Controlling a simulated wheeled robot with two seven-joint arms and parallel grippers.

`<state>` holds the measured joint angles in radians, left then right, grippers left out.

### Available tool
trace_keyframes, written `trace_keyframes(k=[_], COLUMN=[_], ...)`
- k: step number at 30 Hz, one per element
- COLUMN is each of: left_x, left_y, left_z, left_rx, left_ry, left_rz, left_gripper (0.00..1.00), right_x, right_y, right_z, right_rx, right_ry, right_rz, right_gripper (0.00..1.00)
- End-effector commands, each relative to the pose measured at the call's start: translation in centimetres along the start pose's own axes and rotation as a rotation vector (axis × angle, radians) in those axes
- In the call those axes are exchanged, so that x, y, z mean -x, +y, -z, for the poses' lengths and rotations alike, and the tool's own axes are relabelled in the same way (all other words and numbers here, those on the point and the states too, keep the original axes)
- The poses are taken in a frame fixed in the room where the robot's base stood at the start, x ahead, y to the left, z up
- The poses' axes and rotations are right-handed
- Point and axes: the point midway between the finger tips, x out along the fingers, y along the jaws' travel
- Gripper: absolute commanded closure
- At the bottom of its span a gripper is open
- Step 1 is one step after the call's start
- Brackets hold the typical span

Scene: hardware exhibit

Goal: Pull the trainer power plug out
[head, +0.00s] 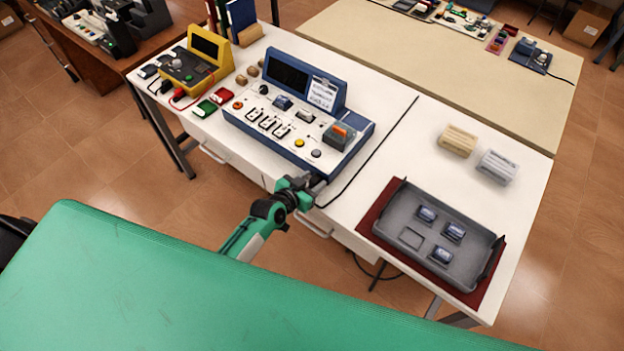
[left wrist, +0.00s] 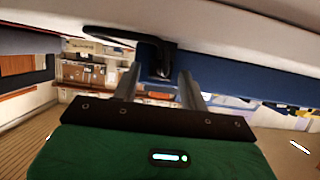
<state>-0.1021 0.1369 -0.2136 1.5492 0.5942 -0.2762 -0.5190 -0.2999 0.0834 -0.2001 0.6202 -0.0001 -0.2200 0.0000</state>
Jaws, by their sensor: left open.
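The trainer (head: 292,158) is a blue and white console with a dark screen, switches and buttons, standing on the white table. My left gripper (head: 316,186) is at its front right corner, near the table's front edge. In the left wrist view, the black power plug (left wrist: 160,58) sits against the trainer's blue side (left wrist: 205,66), with its cable bending off to the left. The open fingers of my left gripper (left wrist: 160,88) lie either side of the plug's line; I cannot tell whether they touch it. In the head view the plug is hidden. My right gripper is not in view.
A black cable (head: 385,142) runs across the white table (head: 400,165). A grey tray (head: 409,238) with several small modules lies on a red mat at the right. Two blocks stand behind it. A yellow device (head: 196,62) stands at the left. The table between trainer and tray is mostly clear.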

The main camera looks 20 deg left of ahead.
Motion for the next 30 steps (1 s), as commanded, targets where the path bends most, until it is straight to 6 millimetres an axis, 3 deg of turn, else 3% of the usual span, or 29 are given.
trace_keyframes(k=[9,16,22,30], left_x=[-0.3,-0.2,0.0,2.1], left_y=[0.0,0.0,0.0,0.0], left_z=[0.0,0.0,-0.1,-0.9], left_rx=[0.000,0.000,-0.001,-0.001], left_ry=[0.000,0.000,-0.001,-0.001], left_rz=[0.000,0.000,0.000,-0.001], left_gripper=[0.56,1.00,1.00,1.00], right_x=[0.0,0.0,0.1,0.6], right_y=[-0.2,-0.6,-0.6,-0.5], right_z=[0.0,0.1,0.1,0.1], right_rx=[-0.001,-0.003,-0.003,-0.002], right_ry=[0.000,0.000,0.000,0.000], right_rz=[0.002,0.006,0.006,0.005], right_gripper=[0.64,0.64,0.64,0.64])
